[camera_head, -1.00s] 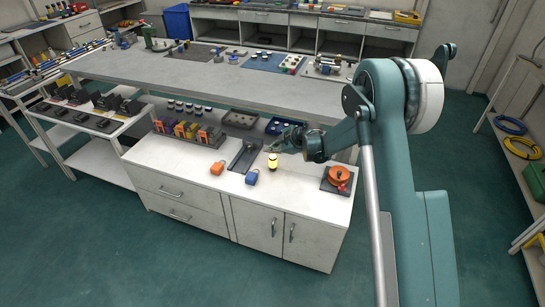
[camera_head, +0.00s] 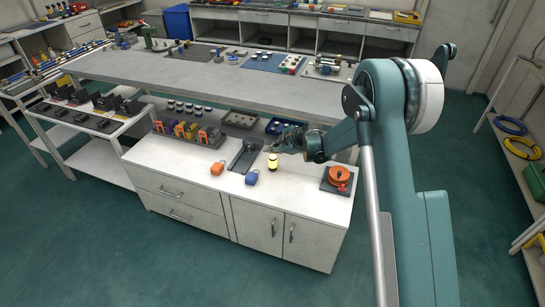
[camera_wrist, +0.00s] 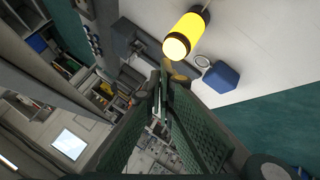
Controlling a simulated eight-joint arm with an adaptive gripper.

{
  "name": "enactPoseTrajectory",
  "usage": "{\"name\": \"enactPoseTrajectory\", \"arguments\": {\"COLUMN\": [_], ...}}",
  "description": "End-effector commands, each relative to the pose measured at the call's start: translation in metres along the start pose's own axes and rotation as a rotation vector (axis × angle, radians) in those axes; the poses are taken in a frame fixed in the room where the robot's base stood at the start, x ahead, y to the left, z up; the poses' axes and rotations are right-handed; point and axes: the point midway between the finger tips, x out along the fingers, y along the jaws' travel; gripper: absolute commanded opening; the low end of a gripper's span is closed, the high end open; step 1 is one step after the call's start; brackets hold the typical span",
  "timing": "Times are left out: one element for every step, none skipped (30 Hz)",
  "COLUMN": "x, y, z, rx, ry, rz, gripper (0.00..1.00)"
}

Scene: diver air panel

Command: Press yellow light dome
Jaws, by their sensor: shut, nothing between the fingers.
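The yellow light dome (camera_head: 272,160) is a glowing yellow cylinder with a dark base, standing upright on the white cabinet top. In the wrist view the yellow dome (camera_wrist: 184,36) shows large, its bright end facing the camera, just beyond my fingertips. My gripper (camera_head: 269,148) is shut and empty, close to the dome's top in the head view. In the wrist view my gripper (camera_wrist: 162,77) has its green fingers together, with the tips below and left of the dome. I cannot tell whether the tips touch it.
The cabinet front edge is clear.

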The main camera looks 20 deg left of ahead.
Motion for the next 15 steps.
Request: {"name": "enactPoseTrajectory", "arguments": {"x": [0.0001, 0.0002, 0.0004, 0.0007, 0.0011, 0.0018, 0.0023, 0.003, 0.0038, 0.0044, 0.0049, 0.0055, 0.0059, 0.0061, 0.0063], "y": [0.0, -0.0001, -0.0003, -0.0005, -0.0008, -0.0013, -0.0017, -0.0021, -0.0027, -0.0031, -0.0035, -0.004, -0.0042, -0.0044, -0.0046], "z": [0.0, 0.0001, 0.0003, 0.0005, 0.0009, 0.0014, 0.0019, 0.0023, 0.003, 0.0035, 0.0039, 0.0045, 0.0047, 0.005, 0.0051], "rx": [0.0, 0.0, 0.0, 0.0, 0.0, 0.0, 0.0, 0.0, 0.0, 0.0, 0.0, 0.0, 0.0, 0.0, 0.0], "ry": [0.0, 0.0, 0.0, 0.0, 0.0, 0.0, 0.0, 0.0, 0.0, 0.0, 0.0, 0.0, 0.0, 0.0, 0.0], "rz": [0.0, 0.0, 0.0, 0.0, 0.0, 0.0, 0.0, 0.0, 0.0, 0.0, 0.0, 0.0, 0.0, 0.0, 0.0], "gripper": [0.0, 0.0, 0.0, 0.0, 0.0, 0.0, 0.0, 0.0, 0.0, 0.0, 0.0, 0.0, 0.0, 0.0, 0.0]}}
